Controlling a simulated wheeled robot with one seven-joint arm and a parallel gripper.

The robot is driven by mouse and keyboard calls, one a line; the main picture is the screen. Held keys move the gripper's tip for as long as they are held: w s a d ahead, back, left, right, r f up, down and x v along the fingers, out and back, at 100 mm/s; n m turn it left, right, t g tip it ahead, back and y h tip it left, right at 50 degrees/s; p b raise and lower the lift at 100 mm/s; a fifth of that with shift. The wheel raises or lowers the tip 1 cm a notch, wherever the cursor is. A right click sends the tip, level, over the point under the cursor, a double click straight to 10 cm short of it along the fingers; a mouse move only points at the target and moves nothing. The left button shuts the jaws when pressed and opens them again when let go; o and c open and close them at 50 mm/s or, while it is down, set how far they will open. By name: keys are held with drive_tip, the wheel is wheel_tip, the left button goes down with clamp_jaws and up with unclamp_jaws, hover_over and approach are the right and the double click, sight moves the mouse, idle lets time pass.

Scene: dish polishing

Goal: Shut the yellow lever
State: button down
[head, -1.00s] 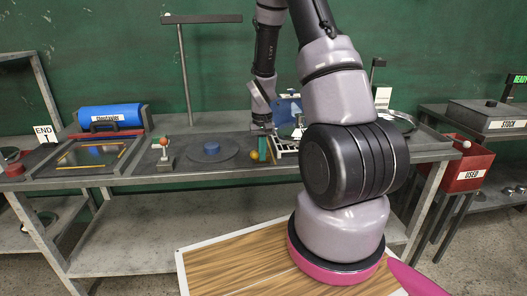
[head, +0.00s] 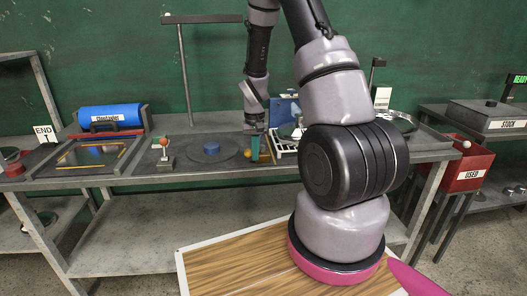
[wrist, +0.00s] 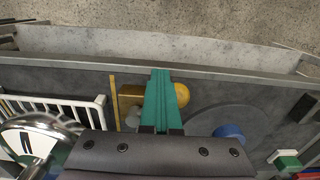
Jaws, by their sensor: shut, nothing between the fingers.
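The yellow lever shows in the wrist view as a gold body (wrist: 129,94) with a round yellow knob (wrist: 182,93). My gripper (wrist: 160,76), with teal fingers pressed together and nothing between them, crosses in front of its middle, hiding that part. I cannot tell whether the fingers touch it. In the head view the yellow knob (head: 248,155) shows just left of my gripper (head: 255,158), which points down at the bench's front part.
A blue knob on a dark round plate (head: 211,148) lies left of the lever. A small stand with a red ball (head: 164,142) is farther left. A white rack (head: 286,145) stands close on the right. A thin yellow strip (wrist: 113,98) lies beside the lever.

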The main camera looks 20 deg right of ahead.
sight(248, 150)
drive_tip(key=shift+a, duration=0.1)
drive_tip(key=shift+w+a, duration=0.45)
drive_tip(key=shift+w, duration=0.05)
drive_tip(key=shift+w+a, duration=0.1)
idle(0.4)
drive_tip(key=shift+w+a, duration=0.3)
drive_tip(key=shift+w, duration=0.2)
drive_tip(key=shift+w+a, duration=0.3)
drive_tip(key=shift+w, duration=0.35)
